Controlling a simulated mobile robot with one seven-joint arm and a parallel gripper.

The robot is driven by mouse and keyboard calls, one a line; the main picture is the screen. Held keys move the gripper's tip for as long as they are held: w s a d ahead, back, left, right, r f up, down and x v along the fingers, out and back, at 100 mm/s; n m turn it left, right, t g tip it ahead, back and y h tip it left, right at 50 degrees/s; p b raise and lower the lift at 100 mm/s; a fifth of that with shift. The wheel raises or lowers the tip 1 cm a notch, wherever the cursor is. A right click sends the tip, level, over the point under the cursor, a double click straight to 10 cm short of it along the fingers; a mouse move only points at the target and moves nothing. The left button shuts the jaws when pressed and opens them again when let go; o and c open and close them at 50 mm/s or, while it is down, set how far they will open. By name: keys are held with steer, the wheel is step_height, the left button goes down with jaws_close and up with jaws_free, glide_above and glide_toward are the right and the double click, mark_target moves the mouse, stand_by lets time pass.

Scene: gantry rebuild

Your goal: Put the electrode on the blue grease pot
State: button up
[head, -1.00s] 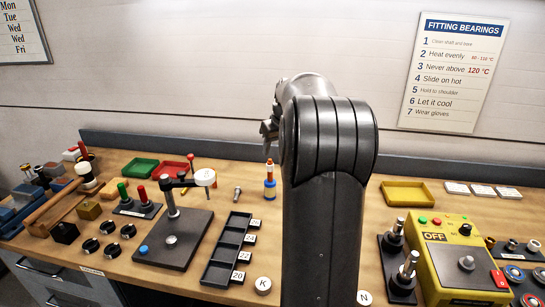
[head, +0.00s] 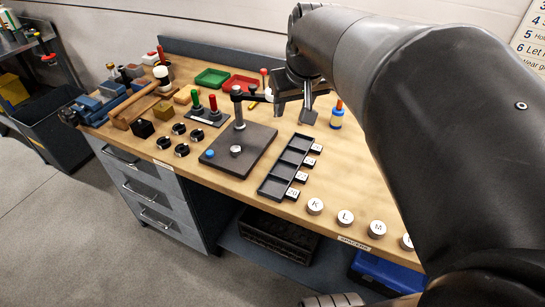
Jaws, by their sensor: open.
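A small blue pot (head: 336,122) with a pale band stands upright on the wooden bench, right of my gripper; I take it for the blue grease pot. An orange piece (head: 339,104) rises from its top; I cannot tell what it is. My gripper (head: 295,108) is open above the bench, between the black stand and the blue pot, with its fingers pointing down. I see nothing between the fingers. I cannot pick out the electrode for sure; my gripper and arm hide part of the bench there.
A black stand (head: 260,140) with a post is left of my gripper. A black slotted tray (head: 273,186) with number tags lies in front. Lettered round pieces (head: 315,206) line the front edge. Green (head: 212,77) and red trays sit behind. My arm covers the right side.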

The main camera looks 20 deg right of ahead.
steer(key=s+a+f, duration=0.3)
steer(key=s, duration=0.4)
steer(key=s+a+f, duration=0.3)
steer(key=s+a, duration=0.1)
steer(key=s, duration=0.3)
steer(key=shift+a+t+y, duration=0.25)
steer(key=shift+t+y, duration=0.05)
